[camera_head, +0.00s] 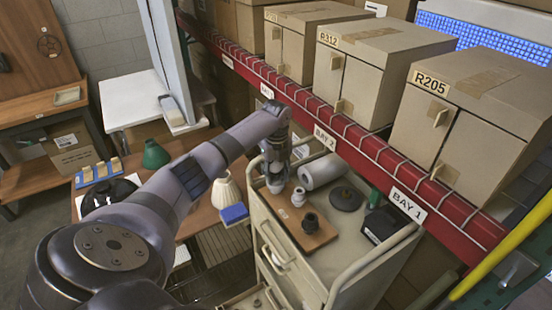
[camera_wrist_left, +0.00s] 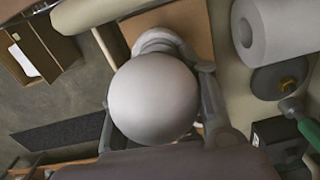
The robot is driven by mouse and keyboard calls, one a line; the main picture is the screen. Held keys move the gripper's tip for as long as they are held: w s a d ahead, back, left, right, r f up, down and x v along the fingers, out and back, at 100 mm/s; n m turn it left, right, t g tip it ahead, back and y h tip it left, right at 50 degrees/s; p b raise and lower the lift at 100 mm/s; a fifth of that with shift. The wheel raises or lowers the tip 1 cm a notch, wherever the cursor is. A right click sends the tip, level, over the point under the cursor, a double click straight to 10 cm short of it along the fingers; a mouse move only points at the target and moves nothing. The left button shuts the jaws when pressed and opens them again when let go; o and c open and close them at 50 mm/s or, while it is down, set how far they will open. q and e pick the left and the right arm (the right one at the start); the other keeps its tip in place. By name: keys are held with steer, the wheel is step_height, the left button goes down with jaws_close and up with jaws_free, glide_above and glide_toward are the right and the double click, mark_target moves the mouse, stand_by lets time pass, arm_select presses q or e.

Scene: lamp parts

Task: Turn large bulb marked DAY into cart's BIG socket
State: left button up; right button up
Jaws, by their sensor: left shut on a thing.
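My left gripper (camera_head: 276,172) reaches down over the back left of the cart (camera_head: 362,255) and is shut on the large bulb. In the left wrist view the bulb (camera_wrist_left: 153,98) is a pale round globe between the gripper fingers (camera_wrist_left: 160,112); no DAY marking is readable. A white ring-shaped part (camera_wrist_left: 160,38) shows just beyond the globe, partly hidden by it. On the cart's wooden board (camera_head: 293,238) stand a white socket (camera_head: 298,197) and a black socket (camera_head: 310,222). No BIG label is readable, and I cannot tell whether the bulb touches a socket. My right gripper is not in view.
The cart top also bears a white roll (camera_head: 323,171), a dark disc (camera_head: 346,198) and a black box (camera_head: 384,223). A red shelf beam (camera_head: 330,132) with cartons runs close behind. A wooden table (camera_head: 195,215) with a cream shade (camera_head: 226,190) is left.

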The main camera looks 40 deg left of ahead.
arm_select(q)
steer(key=shift+s+m, duration=0.1)
steer(key=shift+m, duration=0.7)
steer(key=o, duration=0.5)
steer(key=shift+m, duration=0.4)
steer(key=o, duration=0.6)
steer(key=shift+a, duration=0.1)
steer(key=shift+c, duration=0.2)
steer(key=shift+r, duration=0.1)
step_height(320, 180, up, 12)
steer(key=shift+f, duration=0.1)
steer(key=shift+f, duration=0.1)
